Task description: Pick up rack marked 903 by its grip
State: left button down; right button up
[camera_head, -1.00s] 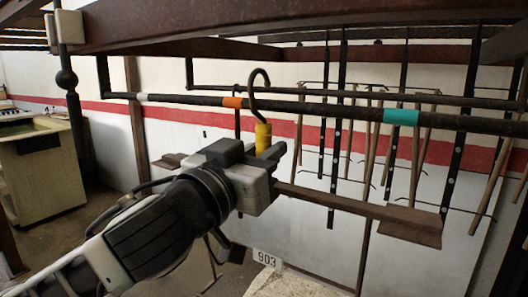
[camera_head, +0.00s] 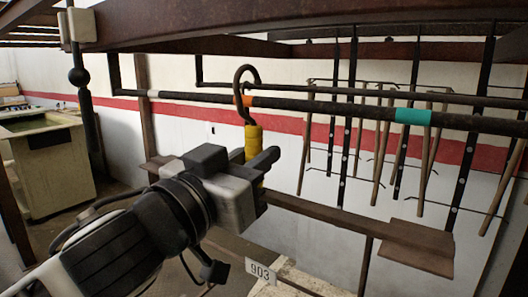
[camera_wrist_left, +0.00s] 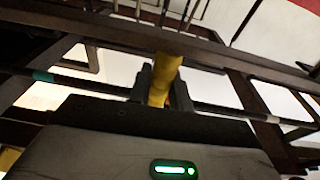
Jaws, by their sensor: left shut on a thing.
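The rack marked 903 has a dark hook (camera_head: 246,80) at the rail's orange band (camera_head: 249,101); I cannot tell whether it touches the rail. Below the hook is a yellow grip (camera_head: 252,138), which also shows in the left wrist view (camera_wrist_left: 162,75). A white tag reading 903 (camera_head: 261,271) shows lower down, behind my arm. My left gripper (camera_head: 258,165) is shut on the yellow grip, with a finger on each side of it in the left wrist view (camera_wrist_left: 160,92). Much of the rack below the grip is hidden by my gripper. My right gripper is not in view.
The dark rail (camera_head: 330,108) runs across the view and carries a teal band (camera_head: 413,116). A rusty beam (camera_head: 300,30) lies above it. Several hanging frames and straps (camera_head: 375,150) fill the right side. A greenish tank (camera_head: 45,165) stands at left.

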pick_arm(q)
jog(key=shift+r+v, duration=0.2)
jog(key=shift+v, duration=0.9)
jog(key=shift+r+v, duration=0.15)
jog(key=shift+v, duration=0.95)
